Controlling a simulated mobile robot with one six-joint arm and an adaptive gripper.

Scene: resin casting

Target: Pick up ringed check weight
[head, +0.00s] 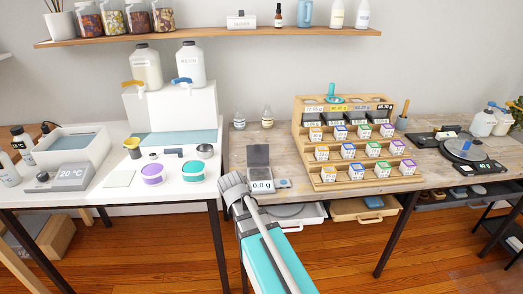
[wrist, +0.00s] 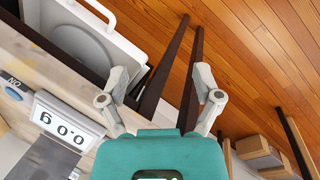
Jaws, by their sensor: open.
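I cannot pick out the ringed check weight for certain in either view. A small grey piece (head: 153,155) stands on the white table, too small to identify. My gripper (head: 232,186) is at the front edge of the wooden bench, just left of the digital scale (head: 262,185), which reads 0.0 g. In the wrist view, my gripper (wrist: 161,76) has its fingers spread, with nothing between them. The scale (wrist: 68,122) shows upside down at the lower left there.
The white table (head: 120,192) holds purple (head: 153,174) and teal-lidded (head: 192,172) tubs. A tiered wooden rack (head: 300,150) of small boxes stands right of the scale. Below the bench are a white bin (head: 305,215) and a wooden drawer (head: 362,209). A turntable (head: 467,150) stands far right.

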